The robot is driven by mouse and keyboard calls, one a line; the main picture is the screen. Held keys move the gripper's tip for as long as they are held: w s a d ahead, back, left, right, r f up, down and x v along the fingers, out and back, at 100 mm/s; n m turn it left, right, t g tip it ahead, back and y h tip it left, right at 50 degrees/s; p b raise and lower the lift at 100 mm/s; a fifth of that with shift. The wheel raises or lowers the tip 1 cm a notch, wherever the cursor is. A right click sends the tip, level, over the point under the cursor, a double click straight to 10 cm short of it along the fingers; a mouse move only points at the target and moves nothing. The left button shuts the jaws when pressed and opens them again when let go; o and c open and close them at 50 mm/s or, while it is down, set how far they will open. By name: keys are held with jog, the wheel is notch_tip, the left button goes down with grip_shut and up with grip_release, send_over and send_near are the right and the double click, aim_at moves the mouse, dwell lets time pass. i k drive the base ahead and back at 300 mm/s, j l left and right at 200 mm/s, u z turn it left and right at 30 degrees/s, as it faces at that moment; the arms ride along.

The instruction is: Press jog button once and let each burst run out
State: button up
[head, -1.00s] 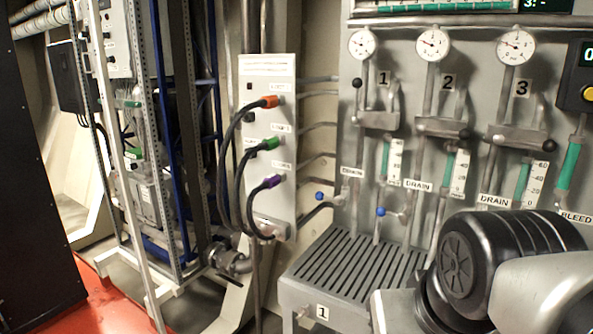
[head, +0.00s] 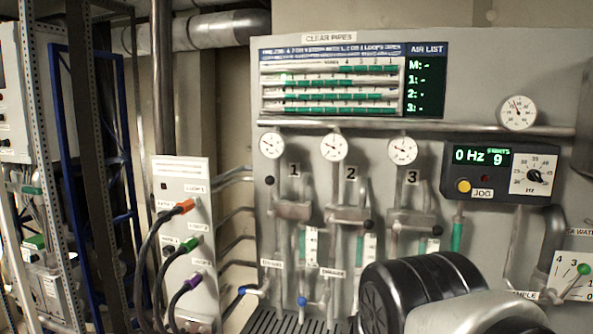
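The jog box (head: 500,172) is a dark panel on the right of the grey board in the head view. Its yellow round button (head: 464,186) sits at the lower left, beside the "JOG" label. Its green display (head: 483,157) reads "0 Hz" and 9. A small red dot and a frequency dial (head: 535,176) are also on it. The AIR LIST screen (head: 426,80) shows M, 1, 2 and 3, each with a dash. My arm covers the lower right; my gripper is not in view.
Pipes 1, 2 and 3 carry gauges (head: 333,147) and black-knobbed levers. Blue-handled drain valves (head: 302,301) stand below, over a slatted bench (head: 270,322). A white panel with orange, green and purple plugs (head: 187,245) is at left. A green-knobbed lever (head: 583,269) is at far right.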

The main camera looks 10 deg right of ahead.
aim_at(463, 187)
jog(key=z, duration=1.45)
